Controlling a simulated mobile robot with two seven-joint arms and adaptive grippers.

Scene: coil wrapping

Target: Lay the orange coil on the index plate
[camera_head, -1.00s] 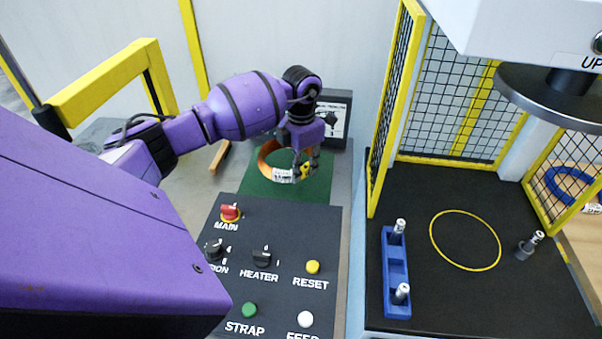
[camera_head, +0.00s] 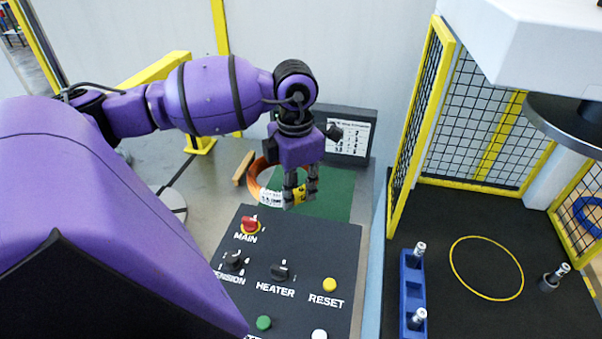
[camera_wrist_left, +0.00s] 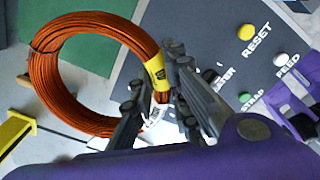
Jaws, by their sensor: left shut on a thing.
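The orange coil (camera_head: 253,181) is a ring of wound strand with a white label and a yellow tag. My left gripper (camera_head: 300,197) points down and is shut on the coil's near right side, by the tag. In the left wrist view the coil (camera_wrist_left: 46,85) reaches out to the left from between my fingers (camera_wrist_left: 155,70). The coil shows over the green mat (camera_head: 337,203) and its left edge; its height is hard to tell. The index plate seems to be the black surface with a yellow circle (camera_head: 520,272) at right, empty inside the circle. My right gripper is not in view.
A control panel with knobs and buttons (camera_head: 329,285) lies in front of the mat. A yellow mesh guard (camera_head: 425,115) stands between mat and plate. A blue block with metal pins (camera_head: 411,285) and another pin (camera_head: 553,277) flank the circle. A press disc (camera_head: 570,120) hangs above.

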